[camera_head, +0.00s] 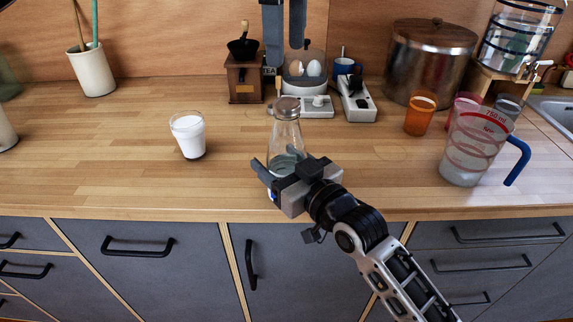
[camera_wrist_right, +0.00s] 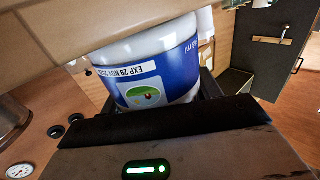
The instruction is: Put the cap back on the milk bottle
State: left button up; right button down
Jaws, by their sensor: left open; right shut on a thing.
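The milk bottle (camera_head: 287,134) is clear in its upper part and stands upright near the middle of the counter. A greyish-brown cap (camera_head: 287,104) sits at its mouth; I cannot tell whether it is pressed fully down. My right gripper (camera_head: 290,172) reaches in from the lower right and is shut on the bottle's lower part, which its palm mostly hides. In the right wrist view the bottle (camera_wrist_right: 172,72) shows a blue and white label close to the palm.
A glass of milk (camera_head: 188,136) stands left of the bottle. Behind are a coffee grinder (camera_head: 244,75), an egg cooker (camera_head: 304,72) and power sockets (camera_head: 356,101). A measuring jug (camera_head: 474,150) and an orange cup (camera_head: 420,115) stand to the right. The counter's left front is clear.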

aim_at(287, 103)
dwell(0.3)
pick_arm(q)
jog(key=shift+f, duration=4.05)
jog(key=c, duration=1)
